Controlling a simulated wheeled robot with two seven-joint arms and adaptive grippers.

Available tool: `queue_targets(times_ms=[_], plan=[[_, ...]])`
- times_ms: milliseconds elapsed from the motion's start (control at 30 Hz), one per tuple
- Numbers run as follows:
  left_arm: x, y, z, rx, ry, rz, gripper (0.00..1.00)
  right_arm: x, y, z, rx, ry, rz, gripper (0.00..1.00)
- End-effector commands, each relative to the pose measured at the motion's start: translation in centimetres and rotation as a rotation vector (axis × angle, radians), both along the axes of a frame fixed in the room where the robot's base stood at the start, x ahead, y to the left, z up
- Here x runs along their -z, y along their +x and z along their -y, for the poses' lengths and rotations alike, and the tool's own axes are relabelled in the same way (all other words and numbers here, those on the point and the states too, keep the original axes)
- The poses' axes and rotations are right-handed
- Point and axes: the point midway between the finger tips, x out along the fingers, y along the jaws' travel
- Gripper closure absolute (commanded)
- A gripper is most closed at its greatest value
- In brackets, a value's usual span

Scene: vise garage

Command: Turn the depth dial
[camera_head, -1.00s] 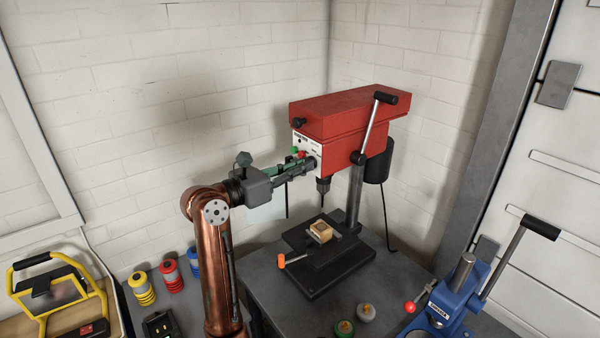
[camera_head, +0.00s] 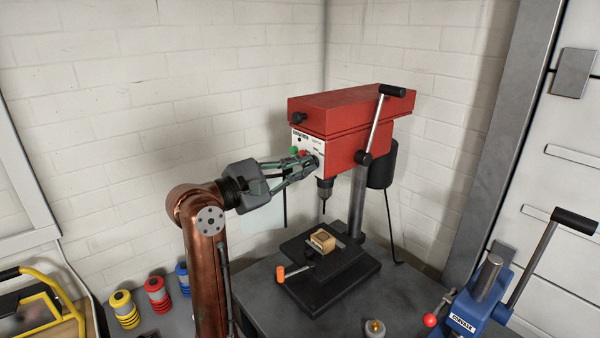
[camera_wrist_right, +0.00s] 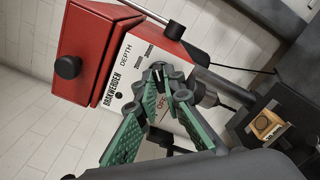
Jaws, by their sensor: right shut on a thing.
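The red drill press (camera_head: 340,118) stands on the grey bench, with a pale front panel that also shows in the right wrist view (camera_wrist_right: 124,74), marked "DEPTH". My right gripper (camera_head: 311,163) reaches the panel from the left. Its green fingers come together at the panel in the right wrist view (camera_wrist_right: 166,82), shut on the depth dial. The fingertips hide most of the dial, so its marker cannot be read. A green button (camera_head: 294,151) and a red button (camera_head: 304,153) sit close to the fingers. My left gripper is out of view.
The press's feed lever (camera_head: 377,122) rises on the right. A blue lever tool (camera_head: 474,310) stands at front right. Several coloured cylinders stand at left.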

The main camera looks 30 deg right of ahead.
Motion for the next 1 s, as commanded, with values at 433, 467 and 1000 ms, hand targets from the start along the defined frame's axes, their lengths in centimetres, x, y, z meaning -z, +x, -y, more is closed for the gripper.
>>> queue_targets(times_ms=[433,467,1000], plan=[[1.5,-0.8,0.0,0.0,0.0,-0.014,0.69,0.2,0.1,0.0,-0.001,0.017,0.192,1.0],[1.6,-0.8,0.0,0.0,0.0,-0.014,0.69,0.2,0.1,0.0,-0.001,0.018,0.197,1.0],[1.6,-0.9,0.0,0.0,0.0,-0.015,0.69,0.1,0.1,-0.1,-0.001,0.019,0.215,0.89]])
